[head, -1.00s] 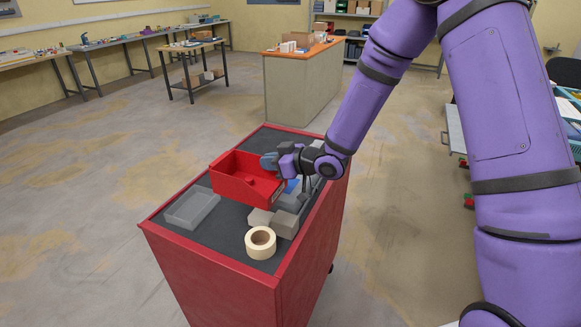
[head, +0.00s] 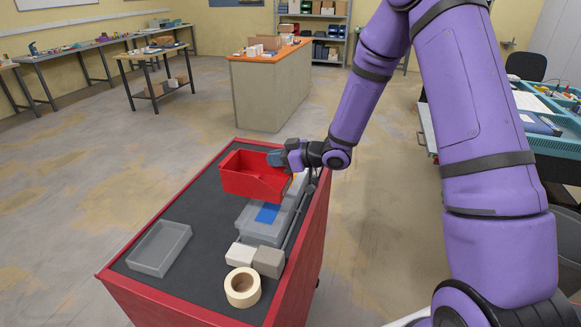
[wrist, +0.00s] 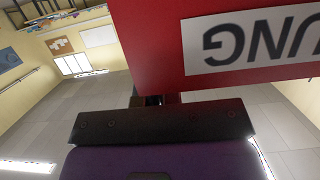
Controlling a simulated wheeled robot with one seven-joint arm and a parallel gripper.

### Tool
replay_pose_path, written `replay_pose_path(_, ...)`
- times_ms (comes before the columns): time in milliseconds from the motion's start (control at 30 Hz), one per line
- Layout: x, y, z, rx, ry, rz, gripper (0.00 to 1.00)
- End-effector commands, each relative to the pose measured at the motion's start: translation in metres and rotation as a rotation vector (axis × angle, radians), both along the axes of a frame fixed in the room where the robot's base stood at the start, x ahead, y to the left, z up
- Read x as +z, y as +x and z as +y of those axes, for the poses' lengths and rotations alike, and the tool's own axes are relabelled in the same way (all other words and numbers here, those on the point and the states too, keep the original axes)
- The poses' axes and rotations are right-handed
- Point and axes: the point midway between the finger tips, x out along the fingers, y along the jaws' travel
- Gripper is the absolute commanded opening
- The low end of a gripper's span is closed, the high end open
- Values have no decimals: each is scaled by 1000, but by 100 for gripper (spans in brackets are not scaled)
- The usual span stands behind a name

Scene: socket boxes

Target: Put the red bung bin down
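The red bung bin (head: 252,186) is an open-topped red box over the far part of the trolley top in the head view. My gripper (head: 283,159) is at its right rim and looks shut on it. In the wrist view the bin's red wall (wrist: 150,50) fills the upper middle, with a white label reading "UNG" upside down. The fingertips are mostly hidden there. The bin looks raised above the dark trolley top (head: 190,215), but its underside is hidden, so I cannot tell the gap.
A clear grey box (head: 262,232) with a blue patch stands just in front of the bin. Nearer are a white block (head: 241,255), a grey block (head: 268,261) and a tape roll (head: 242,287). An empty grey tray (head: 160,247) lies at left. Dark surface is bare between tray and bin.

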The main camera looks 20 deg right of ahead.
Motion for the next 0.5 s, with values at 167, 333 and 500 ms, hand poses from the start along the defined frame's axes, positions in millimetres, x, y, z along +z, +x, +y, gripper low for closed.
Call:
replay_pose_path(167,-2,6,-30,-1,0,-2,0)
replay_pose_path(333,-3,7,-38,1,0,-3,0)
replay_pose_path(500,-4,9,-48,-1,-1,-1,0)
